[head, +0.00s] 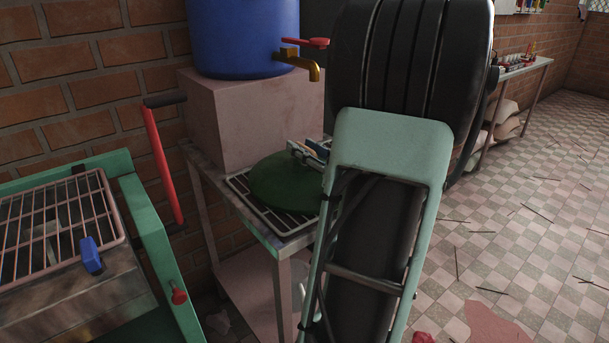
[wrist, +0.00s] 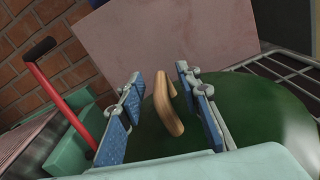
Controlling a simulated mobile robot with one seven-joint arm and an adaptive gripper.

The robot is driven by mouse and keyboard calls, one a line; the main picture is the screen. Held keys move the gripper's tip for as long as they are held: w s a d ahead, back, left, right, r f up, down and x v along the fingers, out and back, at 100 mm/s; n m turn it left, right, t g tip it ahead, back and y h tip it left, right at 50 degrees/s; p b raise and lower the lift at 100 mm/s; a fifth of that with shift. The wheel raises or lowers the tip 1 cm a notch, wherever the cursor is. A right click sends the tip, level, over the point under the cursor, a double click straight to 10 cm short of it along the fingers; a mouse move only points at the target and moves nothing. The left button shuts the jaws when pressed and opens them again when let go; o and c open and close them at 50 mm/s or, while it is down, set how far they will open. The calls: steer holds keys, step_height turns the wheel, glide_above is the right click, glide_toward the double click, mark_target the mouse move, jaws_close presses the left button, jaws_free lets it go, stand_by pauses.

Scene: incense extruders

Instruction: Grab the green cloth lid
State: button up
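The green cloth lid (head: 279,186) lies on a wire rack on a small metal table, below the blue barrel's tap. Its round green top also fills the lower right of the wrist view (wrist: 255,112), with a curved tan wooden handle (wrist: 167,103) standing up from it. My gripper (head: 312,150) is over the lid in the head view, partly hidden by my arm. In the wrist view my gripper (wrist: 165,118) is open, with blue-padded fingers on either side of the handle. A gap shows between the handle and the fingers.
A blue barrel (head: 243,35) with a brass tap (head: 303,62) stands on a pinkish block (head: 245,115) behind the lid. A green machine (head: 155,250) with a red lever (head: 163,165) stands at the left. The tiled floor (head: 545,200) at the right has thin sticks scattered on it.

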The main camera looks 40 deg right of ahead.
steer(key=shift+w+d, duration=0.1)
steer(key=shift+w, duration=0.55)
jaws_close()
steer(key=shift+r, duration=0.1)
